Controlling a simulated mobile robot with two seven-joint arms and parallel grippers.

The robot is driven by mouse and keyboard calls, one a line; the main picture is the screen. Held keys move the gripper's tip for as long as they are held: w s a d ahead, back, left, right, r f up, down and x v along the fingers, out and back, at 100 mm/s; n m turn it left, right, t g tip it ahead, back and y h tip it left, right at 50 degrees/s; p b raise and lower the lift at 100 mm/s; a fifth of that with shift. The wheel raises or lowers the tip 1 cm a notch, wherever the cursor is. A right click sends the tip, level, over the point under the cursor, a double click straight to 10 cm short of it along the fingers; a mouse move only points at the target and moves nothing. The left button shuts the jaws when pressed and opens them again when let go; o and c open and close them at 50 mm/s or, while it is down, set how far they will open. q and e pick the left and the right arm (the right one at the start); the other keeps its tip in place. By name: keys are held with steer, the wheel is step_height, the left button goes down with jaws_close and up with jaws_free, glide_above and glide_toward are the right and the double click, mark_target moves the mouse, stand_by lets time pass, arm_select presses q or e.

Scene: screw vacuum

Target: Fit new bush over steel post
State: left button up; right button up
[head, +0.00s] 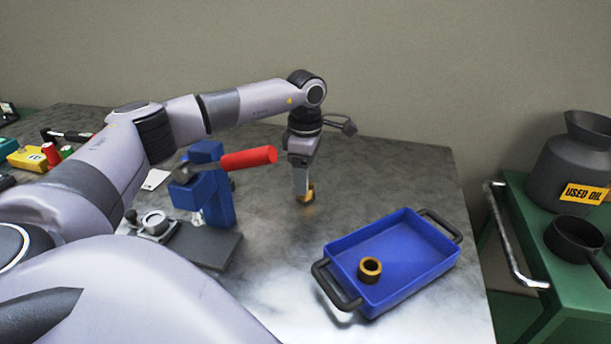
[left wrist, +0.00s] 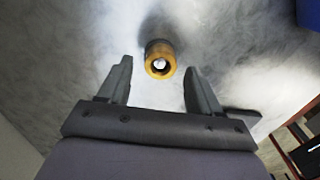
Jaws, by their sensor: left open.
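A gold-coloured bush (head: 308,196) is at the tabletop just below my left gripper (head: 302,187). It shows in the left wrist view as a yellow ring on a darker body (left wrist: 161,48). My left gripper (left wrist: 159,68) is open and points down, its fingers either side of the ring in that picture, with gaps. A pale round spot shows inside the ring; I cannot tell whether it is the steel post or the table. Another brass-coloured bush (head: 370,269) lies in the blue tray (head: 440,262). My right gripper is not in view.
A blue press (head: 216,196) with a red handle (head: 249,158) stands left of my gripper, with a small metal fixture (head: 154,223) beside it. A green cart (head: 530,222) with a used-oil can (head: 569,170) and a pan (head: 574,240) stands right. The back right tabletop is clear.

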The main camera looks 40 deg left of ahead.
arm_select(q)
step_height(320, 180, up, 12)
steer(key=shift+r, duration=0.2)
stand_by(0.7)
